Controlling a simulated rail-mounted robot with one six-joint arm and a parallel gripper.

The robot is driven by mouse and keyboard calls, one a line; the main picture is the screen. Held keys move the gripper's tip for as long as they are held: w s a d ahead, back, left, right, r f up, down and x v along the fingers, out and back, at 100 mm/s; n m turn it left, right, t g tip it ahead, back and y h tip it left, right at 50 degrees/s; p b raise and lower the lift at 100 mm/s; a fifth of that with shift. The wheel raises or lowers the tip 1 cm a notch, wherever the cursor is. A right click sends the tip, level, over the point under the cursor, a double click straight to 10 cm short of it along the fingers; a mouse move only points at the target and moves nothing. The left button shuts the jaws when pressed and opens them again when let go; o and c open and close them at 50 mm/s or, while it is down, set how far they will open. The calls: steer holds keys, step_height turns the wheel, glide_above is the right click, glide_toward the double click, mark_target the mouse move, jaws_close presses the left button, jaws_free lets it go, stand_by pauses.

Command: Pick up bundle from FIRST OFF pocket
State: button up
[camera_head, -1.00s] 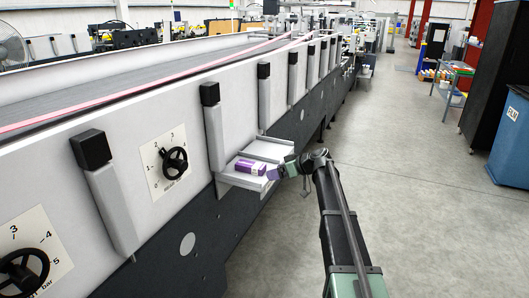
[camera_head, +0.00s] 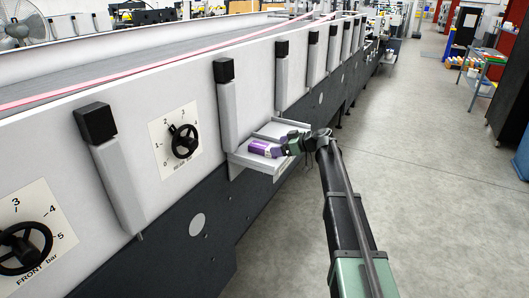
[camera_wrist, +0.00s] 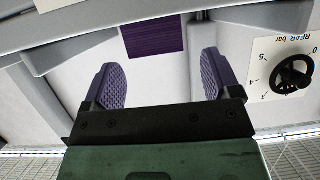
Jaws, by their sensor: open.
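A purple and white bundle (camera_head: 262,148) lies in a pale grey pocket (camera_head: 241,157) on the side of the machine in the head view. In the wrist view the purple end of the bundle (camera_wrist: 153,38) shows ahead of the fingers, between their lines and beyond their tips. My gripper (camera_head: 281,149) is at the pocket's right side, close to the bundle. In the wrist view the two purple ridged fingers of my gripper (camera_wrist: 161,75) are apart with nothing between them. Any label on the pocket cannot be read.
A second grey tray section (camera_head: 279,129) lies just behind the pocket. The machine wall carries upright posts with black caps (camera_head: 224,70) and a rear dial (camera_head: 185,142). The floor (camera_head: 425,190) to the right is clear.

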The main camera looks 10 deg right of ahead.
mark_target(264, 149)
steer(key=b+x, duration=0.1)
steer(key=x, duration=0.4)
steer(key=shift+d+b, duration=0.1)
steer(key=shift+b, duration=0.2)
steer(key=c, duration=1)
steer(key=shift+c, duration=0.2)
steer(key=shift+r, duration=0.1)
